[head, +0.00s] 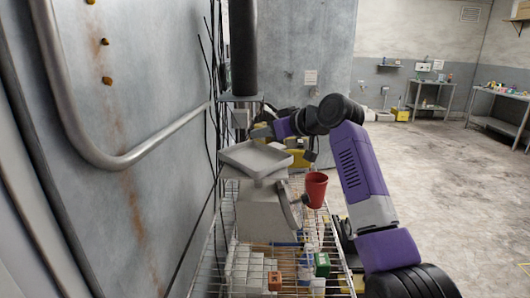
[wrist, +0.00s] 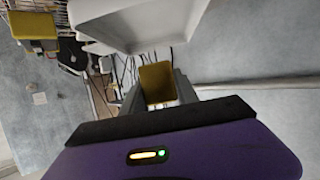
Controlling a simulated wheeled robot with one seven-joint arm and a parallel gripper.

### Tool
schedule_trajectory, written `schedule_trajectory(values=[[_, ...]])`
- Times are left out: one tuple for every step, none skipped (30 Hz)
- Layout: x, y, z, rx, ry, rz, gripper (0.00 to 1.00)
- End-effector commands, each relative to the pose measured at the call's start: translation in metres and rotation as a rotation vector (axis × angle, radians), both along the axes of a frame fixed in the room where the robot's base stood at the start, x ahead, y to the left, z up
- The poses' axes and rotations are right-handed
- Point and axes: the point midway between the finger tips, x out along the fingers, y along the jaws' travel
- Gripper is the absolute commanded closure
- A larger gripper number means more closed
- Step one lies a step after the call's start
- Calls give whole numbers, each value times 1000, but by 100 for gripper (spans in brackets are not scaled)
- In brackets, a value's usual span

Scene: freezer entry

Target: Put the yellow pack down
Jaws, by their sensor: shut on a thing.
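The yellow pack (wrist: 157,80) is between the fingers of my gripper (wrist: 158,98) in the wrist view. My gripper is shut on it. In the head view my gripper (head: 262,131) is behind the scale's tray, and a small yellow patch shows there, too small to make out well. A grey scale with a flat tray (head: 256,157) stands on a wire rack (head: 215,235). The pale tray also shows in the wrist view (wrist: 135,22), just beyond the pack. The pack looks held clear of the tray; its height above any surface cannot be told.
A red cup (head: 316,189) is at the scale's right side. Small boxes (head: 322,265) stand on the rack in front. Another yellow object (head: 299,159) is behind the scale. A grey metal wall (head: 130,190) with a bent pipe closes the left. Open floor lies to the right.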

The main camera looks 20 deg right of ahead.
Motion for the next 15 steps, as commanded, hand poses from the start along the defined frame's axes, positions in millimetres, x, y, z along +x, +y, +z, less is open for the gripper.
schedule_trajectory(values=[[0, 0, -8, 0, 1, 0, 100], [0, 0, -13, 0, 1, 0, 100], [0, 0, -18, 1, 0, 0, 100], [0, 0, -21, 1, 0, 0, 100], [0, 0, -24, 1, 0, 0, 100], [0, 0, -26, 0, -1, 0, 100], [0, 0, -27, 0, -1, 0, 100], [0, 0, -29, 0, -1, 0, 100], [0, 0, -31, 0, -1, 0, 100], [0, 0, -33, -1, 0, 0, 100], [0, 0, -36, 0, 0, 0, 100], [0, 0, -40, 0, 1, 0, 100], [0, 0, -44, 1, 2, -1, 100], [0, 0, -49, 1, 2, -1, 100], [0, 0, -55, 0, 2, 0, 100]])
